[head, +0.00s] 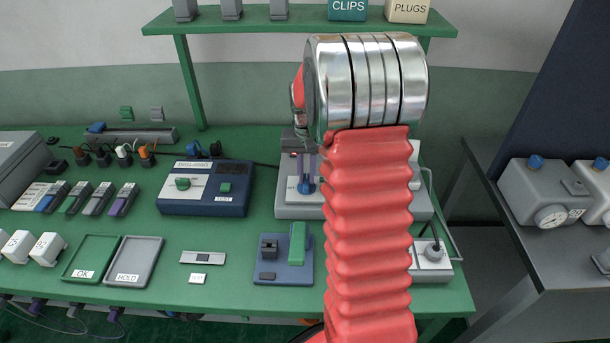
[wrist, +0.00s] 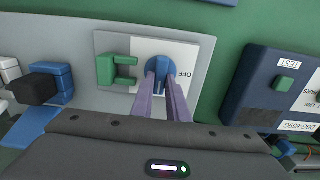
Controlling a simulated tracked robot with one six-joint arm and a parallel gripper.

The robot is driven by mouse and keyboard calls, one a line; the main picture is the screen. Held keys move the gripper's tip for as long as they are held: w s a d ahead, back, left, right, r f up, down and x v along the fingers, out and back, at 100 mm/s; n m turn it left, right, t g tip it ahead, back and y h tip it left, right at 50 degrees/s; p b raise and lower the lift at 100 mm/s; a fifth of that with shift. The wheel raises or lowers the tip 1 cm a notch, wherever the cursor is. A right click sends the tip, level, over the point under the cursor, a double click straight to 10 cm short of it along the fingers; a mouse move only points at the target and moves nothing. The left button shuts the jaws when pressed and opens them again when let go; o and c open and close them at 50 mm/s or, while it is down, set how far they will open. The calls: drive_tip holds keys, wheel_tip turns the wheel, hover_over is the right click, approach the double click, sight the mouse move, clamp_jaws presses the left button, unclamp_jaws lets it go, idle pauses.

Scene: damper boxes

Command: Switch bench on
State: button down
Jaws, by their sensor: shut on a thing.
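A blue rotary knob (wrist: 178,58) sits on a white plate (wrist: 148,45) on a grey bench unit (head: 290,211). An OFF label (wrist: 185,74) shows upside down beside the knob in the wrist view. My gripper (wrist: 164,78) has its two purple fingers on either side of the knob and is shut on it. In the head view my gripper (head: 307,170) comes down on the knob (head: 306,187) from above. My red arm hides much of the unit there. The fingers cover part of the plate around the knob.
A green bracket (wrist: 114,70) stands beside the white plate. A dark blue box with a TEST button (head: 224,188) stands left of the unit. A blue base with a green block (head: 298,242) lies in front. A green shelf (head: 230,27) runs above.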

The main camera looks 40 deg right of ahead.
sight(306, 178)
drive_tip(key=c, duration=1.7)
unclamp_jaws()
wheel_tip(306, 178, up, 14)
drive_tip(key=shift+f, duration=0.1)
